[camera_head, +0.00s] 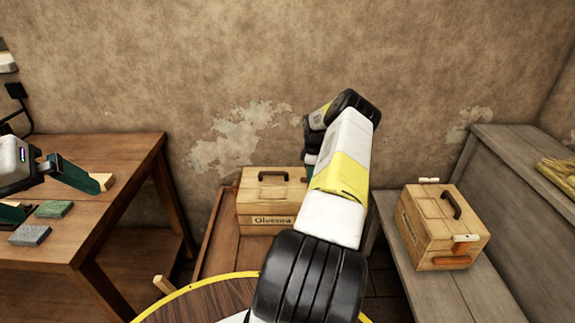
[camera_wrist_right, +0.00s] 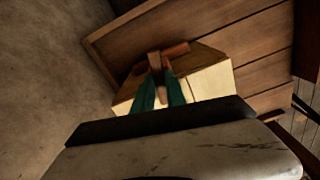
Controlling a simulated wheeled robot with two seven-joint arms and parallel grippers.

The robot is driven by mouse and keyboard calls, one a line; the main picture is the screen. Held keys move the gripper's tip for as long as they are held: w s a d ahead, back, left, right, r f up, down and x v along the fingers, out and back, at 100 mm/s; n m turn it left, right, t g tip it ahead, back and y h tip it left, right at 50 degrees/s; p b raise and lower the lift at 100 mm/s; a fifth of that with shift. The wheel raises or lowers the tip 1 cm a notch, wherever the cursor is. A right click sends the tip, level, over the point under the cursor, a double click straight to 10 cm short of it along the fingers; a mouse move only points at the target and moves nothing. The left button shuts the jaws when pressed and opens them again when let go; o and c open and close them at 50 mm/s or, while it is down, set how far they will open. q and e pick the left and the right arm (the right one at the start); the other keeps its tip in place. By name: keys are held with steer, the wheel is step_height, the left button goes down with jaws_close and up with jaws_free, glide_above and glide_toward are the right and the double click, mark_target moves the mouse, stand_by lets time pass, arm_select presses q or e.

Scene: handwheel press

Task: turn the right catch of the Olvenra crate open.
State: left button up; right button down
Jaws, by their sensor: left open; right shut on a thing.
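The Olvenra crate (camera_head: 262,212) is a pale wooden box with a dark top handle and a name label on its front. It stands on a brown wooden surface by the wall. My right arm hides its right side in the head view. In the right wrist view, my right gripper (camera_wrist_right: 160,80) has its green fingers closed on a reddish-brown catch (camera_wrist_right: 176,50) at the crate's end (camera_wrist_right: 211,82). Which way the catch is turned is hard to tell. My left gripper (camera_head: 62,197) is open and empty above the left table.
A second wooden crate (camera_head: 422,222) with a dark handle stands on the grey bench (camera_head: 395,270) at the right. The left table (camera_head: 125,150) holds a green block (camera_head: 54,209) and a grey-blue block (camera_head: 30,234). A round yellow-rimmed top (camera_head: 190,301) is in front.

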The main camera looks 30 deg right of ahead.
steer(key=m, duration=1.1)
steer(key=shift+w+m, duration=0.1)
steer(key=shift+m, duration=2.1)
steer(key=c, duration=1.4)
jaws_free()
steer(key=shift+o, duration=0.2)
